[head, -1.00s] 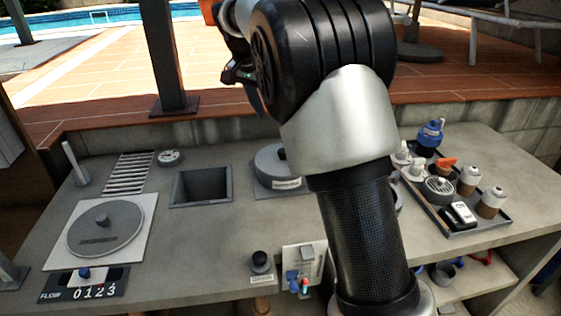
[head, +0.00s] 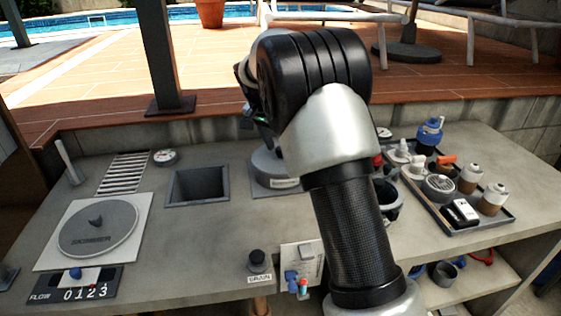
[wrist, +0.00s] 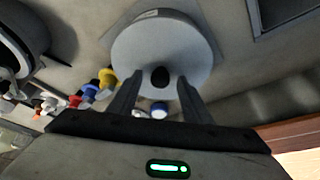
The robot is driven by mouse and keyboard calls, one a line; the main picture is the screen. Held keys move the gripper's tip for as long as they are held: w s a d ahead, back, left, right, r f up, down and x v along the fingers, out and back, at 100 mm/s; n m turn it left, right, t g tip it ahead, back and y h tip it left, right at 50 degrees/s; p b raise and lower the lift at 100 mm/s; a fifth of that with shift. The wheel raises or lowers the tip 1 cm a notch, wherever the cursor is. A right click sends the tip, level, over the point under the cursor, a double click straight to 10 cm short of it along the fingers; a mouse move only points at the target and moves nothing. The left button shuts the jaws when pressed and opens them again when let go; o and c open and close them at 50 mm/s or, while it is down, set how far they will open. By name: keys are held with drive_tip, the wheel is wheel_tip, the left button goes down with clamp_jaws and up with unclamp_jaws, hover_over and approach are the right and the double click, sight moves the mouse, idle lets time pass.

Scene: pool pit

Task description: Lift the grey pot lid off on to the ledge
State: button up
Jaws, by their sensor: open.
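The grey pot lid (wrist: 160,45) is a round disc with a black knob (wrist: 160,77), seen from above in the wrist view. In the head view it (head: 268,163) sits on the counter behind my arm, partly hidden, with a pale label at its front. My gripper (wrist: 160,86) is open, its two fingers on either side of the knob in the wrist view. Nothing is held. I cannot tell how far the fingertips are above the lid. In the head view my arm hides most of the gripper. The brick-red terrace edge (head: 220,112) runs behind the counter.
A square recess (head: 198,186) lies left of the lid. A flat round skimmer cover (head: 98,228) is farther left. A dark open pot (head: 384,212) stands right of my arm. A tray (head: 440,225) of bottles is at right. A dark post (head: 166,60) rises behind the recess.

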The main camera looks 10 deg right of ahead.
sight(279, 149)
drive_tip(key=shift+w+f, duration=0.1)
drive_tip(key=shift+f, duration=0.2)
drive_tip(key=shift+r, duration=0.1)
clamp_jaws()
wheel_tip(279, 149, up, 10)
drive_tip(key=p, duration=0.2)
idle(0.3)
